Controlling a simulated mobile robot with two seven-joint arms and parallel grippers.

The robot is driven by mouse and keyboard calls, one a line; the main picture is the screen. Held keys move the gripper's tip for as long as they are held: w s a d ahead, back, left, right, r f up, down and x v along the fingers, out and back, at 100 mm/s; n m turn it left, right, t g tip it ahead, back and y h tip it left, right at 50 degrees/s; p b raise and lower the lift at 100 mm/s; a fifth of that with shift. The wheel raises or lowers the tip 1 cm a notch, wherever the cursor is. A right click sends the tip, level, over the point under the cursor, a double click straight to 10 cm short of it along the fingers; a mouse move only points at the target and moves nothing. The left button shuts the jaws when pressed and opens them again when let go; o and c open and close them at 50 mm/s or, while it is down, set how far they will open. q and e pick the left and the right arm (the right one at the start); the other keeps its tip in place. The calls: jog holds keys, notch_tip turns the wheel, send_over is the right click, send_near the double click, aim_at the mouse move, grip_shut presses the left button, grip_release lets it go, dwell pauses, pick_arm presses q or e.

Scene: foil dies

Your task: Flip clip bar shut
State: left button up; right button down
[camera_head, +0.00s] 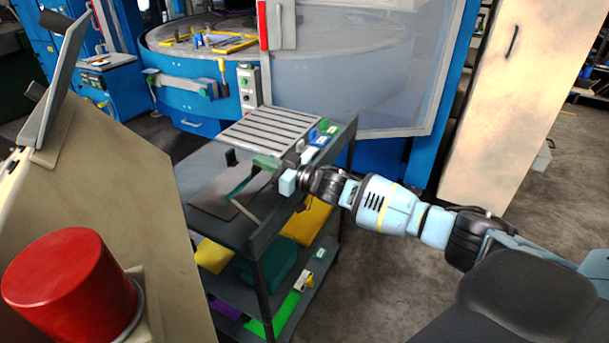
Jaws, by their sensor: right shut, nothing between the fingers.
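A flat grey-brown board (212,197) lies on the top shelf of a dark cart. A thin teal bar (238,188) stands tilted up at the board's right side, with a thin pale strip below it; this looks like the clip bar. My right gripper (284,182) reaches in from the right, over the cart's right edge. It is shut and empty, just right of the teal bar. I cannot tell whether it touches the bar. My left gripper is not in view.
A ribbed grey plate (268,130) is at the back of the cart (262,240), with a green block (267,162) near it. Small coloured items line the right edge. A red button (65,280) on a beige housing stands front left. A blue machine (350,150) is behind.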

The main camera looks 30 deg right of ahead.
jog(key=shift+w+a+f+g+h+p, duration=0.15)
jog(key=shift+w+a+g+h+p, duration=0.15)
jog(key=shift+w+g, duration=0.15)
jog(key=shift+w+a+f+g+h+p, duration=0.1)
jog(key=shift+w+a+g+h+p, duration=0.15)
jog(key=shift+w+g, duration=0.2)
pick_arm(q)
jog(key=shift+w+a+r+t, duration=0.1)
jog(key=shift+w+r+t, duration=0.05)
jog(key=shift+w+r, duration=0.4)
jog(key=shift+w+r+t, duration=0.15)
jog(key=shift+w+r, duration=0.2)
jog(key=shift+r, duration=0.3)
pick_arm(e)
jog(key=shift+w+f+g, duration=0.15)
jog(key=shift+f+g, duration=0.15)
jog(key=shift+f, duration=0.25)
pick_arm(q)
jog(key=shift+p, duration=0.3)
pick_arm(e)
jog(key=shift+a+r, duration=0.1)
